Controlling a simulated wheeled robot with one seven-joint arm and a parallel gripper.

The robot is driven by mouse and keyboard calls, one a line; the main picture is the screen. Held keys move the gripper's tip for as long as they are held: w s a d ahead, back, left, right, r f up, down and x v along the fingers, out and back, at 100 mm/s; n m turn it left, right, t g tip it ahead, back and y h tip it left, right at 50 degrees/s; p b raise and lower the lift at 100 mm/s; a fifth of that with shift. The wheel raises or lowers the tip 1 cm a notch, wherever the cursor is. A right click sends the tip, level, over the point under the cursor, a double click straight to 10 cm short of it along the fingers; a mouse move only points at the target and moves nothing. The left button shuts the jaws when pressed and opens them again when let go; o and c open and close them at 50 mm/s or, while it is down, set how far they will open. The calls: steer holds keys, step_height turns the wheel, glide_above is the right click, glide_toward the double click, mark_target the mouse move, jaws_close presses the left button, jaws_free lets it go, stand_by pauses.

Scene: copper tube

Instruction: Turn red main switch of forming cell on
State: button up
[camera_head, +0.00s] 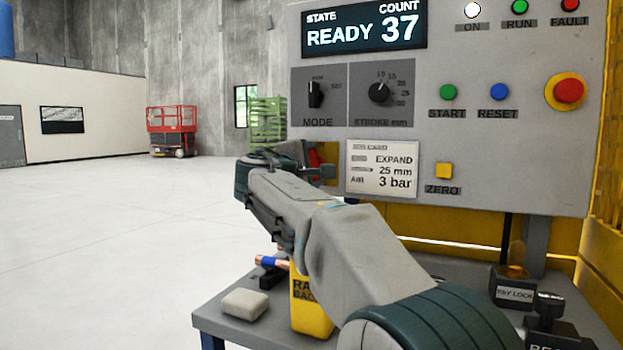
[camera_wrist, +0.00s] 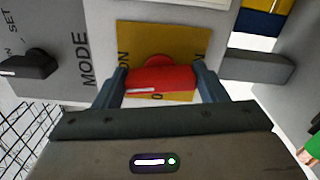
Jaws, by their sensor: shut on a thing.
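The red main switch (camera_wrist: 158,80) sits on a yellow plate (camera_wrist: 165,38) on the panel in the wrist view. Its red handle lies crosswise in that picture, slightly tilted, with plate markings partly covered around it. My gripper (camera_wrist: 162,86) is shut on the handle, with one finger at each end. In the head view the red of the switch (camera_head: 314,160) shows only in part behind my gripper (camera_head: 318,172), below the MODE knob. The display (camera_head: 364,26) reads READY and count 37, and the ON lamp (camera_head: 472,9) is white.
The MODE knob (camera_head: 316,94) is just above the switch, and a recipe card (camera_head: 382,171) is to its right. A table (camera_head: 215,312) below holds a grey block (camera_head: 245,304) and a yellow bin (camera_head: 312,318).

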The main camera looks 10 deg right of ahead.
steer(key=shift+f+m+b, duration=0.15)
steer(key=shift+m+b, duration=0.55)
steer(key=shift+m, duration=0.3)
steer(key=o, duration=1)
steer(key=v, duration=1.4)
steer(key=shift+p, duration=0.35)
